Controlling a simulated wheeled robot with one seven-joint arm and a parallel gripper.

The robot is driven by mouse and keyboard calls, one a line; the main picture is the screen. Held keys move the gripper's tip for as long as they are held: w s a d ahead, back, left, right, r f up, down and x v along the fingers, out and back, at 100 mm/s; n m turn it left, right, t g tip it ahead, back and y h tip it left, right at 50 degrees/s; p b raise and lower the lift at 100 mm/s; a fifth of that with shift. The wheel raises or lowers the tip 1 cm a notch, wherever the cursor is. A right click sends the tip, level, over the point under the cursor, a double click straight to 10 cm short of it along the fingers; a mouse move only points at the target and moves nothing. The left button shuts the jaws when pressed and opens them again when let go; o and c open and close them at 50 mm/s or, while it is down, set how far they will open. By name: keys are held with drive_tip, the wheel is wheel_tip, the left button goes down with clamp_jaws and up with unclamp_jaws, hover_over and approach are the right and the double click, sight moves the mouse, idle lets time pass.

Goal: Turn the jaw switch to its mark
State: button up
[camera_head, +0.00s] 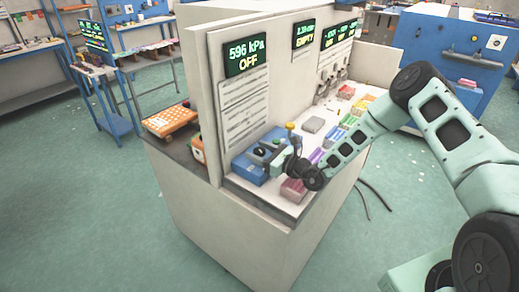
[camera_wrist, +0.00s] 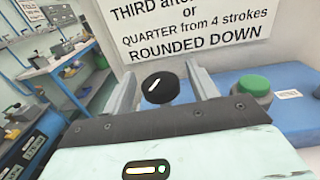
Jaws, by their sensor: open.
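A round black knob with a white pointer line, which looks like the jaw switch (camera_wrist: 159,88), sits between the two fingers of my gripper (camera_wrist: 165,76) in the wrist view. The fingers are open, one on each side, with a visible gap to the knob. The white line slants up to the right. A green button (camera_wrist: 253,84) stands to its right on a blue box (camera_wrist: 222,82). In the head view my gripper (camera_head: 272,160) is over the blue box (camera_head: 246,167) at the bench's near end. I cannot make out the switch's mark.
A panel with a display (camera_head: 247,57) reading "596 kPa OFF" rises behind the box. A pink block (camera_head: 294,190) lies at the bench's front edge, near my wrist. Coloured trays (camera_head: 350,122) fill the bench farther along. An orange tray (camera_head: 170,122) is beyond the panel.

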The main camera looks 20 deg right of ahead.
drive_tip(key=c, duration=1)
drive_tip(key=shift+o, duration=0.2)
